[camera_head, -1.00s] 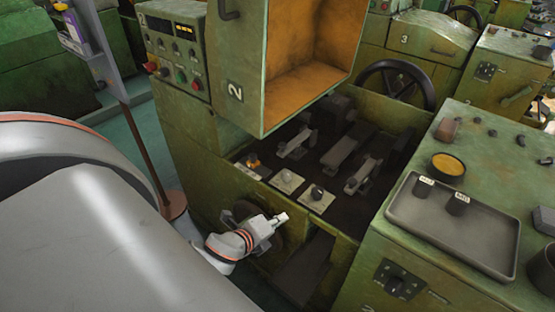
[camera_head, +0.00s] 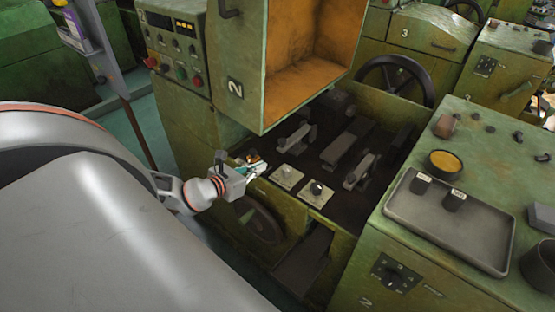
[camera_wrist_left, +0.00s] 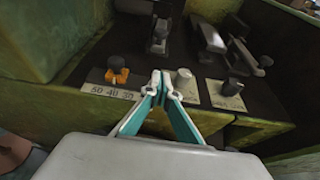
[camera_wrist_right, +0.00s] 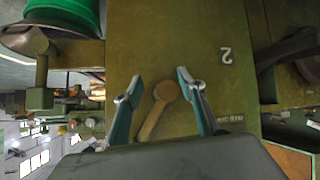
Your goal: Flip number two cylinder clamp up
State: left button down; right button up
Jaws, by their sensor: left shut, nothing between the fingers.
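The green machine marked 2 (camera_head: 235,88) has a dark open bay with several grey metal clamps (camera_head: 338,150) in it. I cannot tell which is the cylinder clamp. My left gripper (camera_head: 262,166) is shut and empty at the bay's front left edge, beside an orange and black knob. In the left wrist view, its fingertips (camera_wrist_left: 161,82) meet between the orange knob (camera_wrist_left: 117,72) and a grey knob (camera_wrist_left: 182,80). My right gripper (camera_wrist_right: 160,88) is open and shows only in the right wrist view. A brown lever (camera_wrist_right: 160,105) appears between its fingers; I cannot tell whether they touch.
A raised green hood (camera_head: 270,85) with an orange inside hangs over the bay's back left. A dark handwheel (camera_head: 398,82) stands behind the bay. A post stands at left.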

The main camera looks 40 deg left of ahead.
aim_at(277, 167)
pick_arm(q)
jog(key=shift+w, duration=0.1)
jog(key=shift+w+f, duration=0.1)
jog(key=shift+w, duration=0.15)
jog(key=x, duration=0.8)
jog(key=shift+w, duration=0.1)
jog(key=shift+w+f, duration=0.3)
jog(key=shift+w, duration=0.15)
jog(key=shift+a, duration=0.15)
